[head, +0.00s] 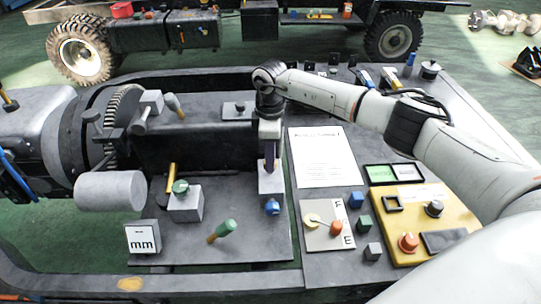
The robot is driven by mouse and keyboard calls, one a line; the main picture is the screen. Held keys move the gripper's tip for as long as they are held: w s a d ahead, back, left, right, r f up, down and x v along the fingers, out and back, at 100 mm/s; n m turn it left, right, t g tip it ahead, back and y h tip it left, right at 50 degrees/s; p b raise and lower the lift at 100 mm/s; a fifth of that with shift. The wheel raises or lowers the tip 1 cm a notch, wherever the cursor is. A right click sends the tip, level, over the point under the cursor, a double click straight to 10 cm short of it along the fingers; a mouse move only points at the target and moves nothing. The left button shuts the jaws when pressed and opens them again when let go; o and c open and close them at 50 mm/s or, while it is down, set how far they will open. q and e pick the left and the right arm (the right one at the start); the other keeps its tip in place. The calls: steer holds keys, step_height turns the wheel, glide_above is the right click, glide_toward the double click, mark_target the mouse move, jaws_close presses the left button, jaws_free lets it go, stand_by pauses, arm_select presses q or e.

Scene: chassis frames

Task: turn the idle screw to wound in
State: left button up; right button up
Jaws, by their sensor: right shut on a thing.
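My right gripper (270,163) points down over a small light grey block (271,183) on the dark chassis deck. Its jaws are shut on a slim dark purple piece at the top of this block, which I take to be the idle screw; the fingers hide most of it, so how far it is wound cannot be told. A blue knob (272,207) sits low at the front of the block. My left gripper is not in view.
To the left stand a grey block with a green knob (180,187), a green-tipped brass lever (222,231) and an "mm" block (142,237). To the right are a white sheet (324,158), an F/E gauge plate (318,238) and a yellow panel (452,215).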

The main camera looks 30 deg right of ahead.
steer(key=shift+r, duration=0.1)
steer(key=o, duration=1.1)
steer(key=shift+c, duration=0.2)
step_height(320, 180, up, 10)
steer(key=b, duration=0.1)
steer(key=shift+r, duration=0.15)
